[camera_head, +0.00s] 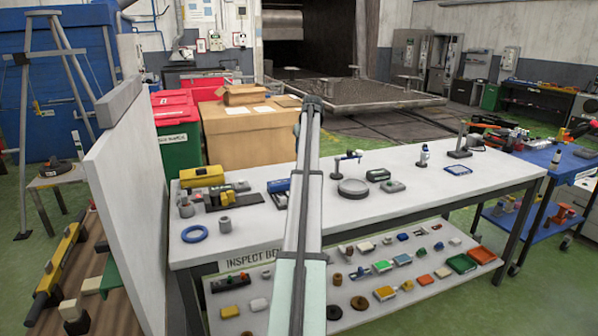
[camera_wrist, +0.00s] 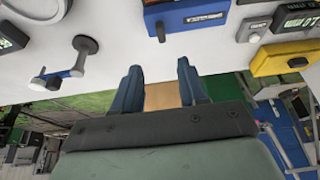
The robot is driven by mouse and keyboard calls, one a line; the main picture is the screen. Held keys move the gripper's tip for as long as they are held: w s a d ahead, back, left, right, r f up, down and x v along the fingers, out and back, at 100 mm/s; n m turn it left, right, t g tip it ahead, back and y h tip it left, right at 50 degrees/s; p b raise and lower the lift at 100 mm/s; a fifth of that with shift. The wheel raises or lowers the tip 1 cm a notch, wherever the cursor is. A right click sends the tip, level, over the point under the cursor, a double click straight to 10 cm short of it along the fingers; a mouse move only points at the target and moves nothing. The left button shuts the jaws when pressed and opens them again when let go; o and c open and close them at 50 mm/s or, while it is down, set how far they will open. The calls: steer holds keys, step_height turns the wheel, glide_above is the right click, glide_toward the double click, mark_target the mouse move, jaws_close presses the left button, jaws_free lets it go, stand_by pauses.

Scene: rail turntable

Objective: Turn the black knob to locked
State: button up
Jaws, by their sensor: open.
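My gripper (camera_wrist: 159,66) shows in the wrist view with its two dark blue fingers apart and nothing between them. Beyond the fingertips, a blue box (camera_wrist: 205,12) with a small dark stub (camera_wrist: 161,32) stands on the white bench. I cannot tell whether either dark part is the black knob, and no locked mark is readable. In the head view my arm hides part of the bench, and the gripper's fingers are not distinguishable. A blue box (camera_head: 279,185) shows just left of the arm.
The white bench (camera_head: 400,203) holds a yellow case (camera_head: 202,176), a blue ring (camera_head: 194,233), a round grey disc (camera_head: 353,188) and small stands. A lower shelf has several loose parts. A white panel (camera_head: 130,190) stands at the left. The bench's right front is mostly clear.

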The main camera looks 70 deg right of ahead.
steer(key=x, duration=1.3)
steer(key=shift+w+d+f, duration=0.1)
steer(key=shift+w+f, duration=0.15)
jaws_close()
